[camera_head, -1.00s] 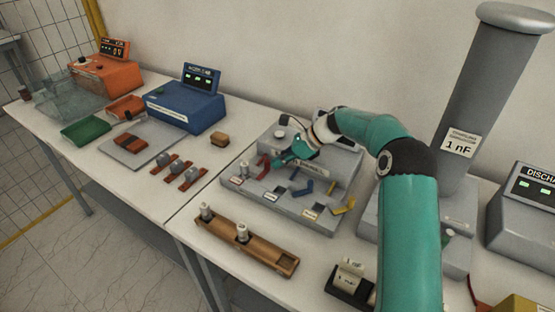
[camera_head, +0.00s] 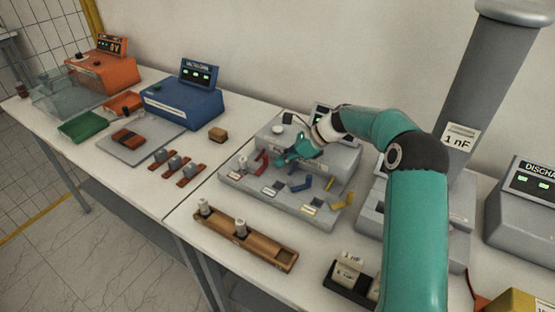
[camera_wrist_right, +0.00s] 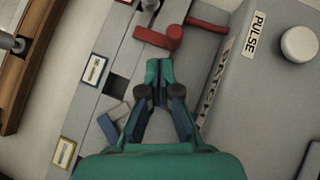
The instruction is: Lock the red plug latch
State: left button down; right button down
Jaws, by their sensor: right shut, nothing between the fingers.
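The red plug latch (camera_head: 261,162) is on the grey panel unit (camera_head: 232,181), at the left of a row with a blue latch (camera_head: 301,184) and a yellow latch (camera_head: 343,201). In the right wrist view the red latch (camera_wrist_right: 168,38) is a red bar with a round knob, just beyond my fingertips. My right gripper (camera_head: 280,160) is to the right of the red latch in the head view. In the wrist view its fingertips (camera_wrist_right: 159,70) are together and empty, with a small gap to the red knob. My left gripper is not in view.
A white round button (camera_wrist_right: 299,43) beside a PULSE label stands on the raised housing. The blue latch (camera_wrist_right: 110,121) is left of my fingers in the wrist view. A wooden holder (camera_head: 262,254) is in front of the panel. A tall grey column (camera_head: 478,95) stands to the right.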

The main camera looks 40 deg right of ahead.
jog(key=d, duration=0.1)
jog(key=s, duration=0.1)
jog(key=s+d, duration=0.1)
jog(key=shift+d+r, duration=0.25)
jog(key=shift+d, duration=0.05)
jog(key=v, duration=0.9)
jog(key=shift+d+b, duration=0.2)
jog(key=shift+b, duration=0.1)
jog(key=shift+w+r, duration=0.1)
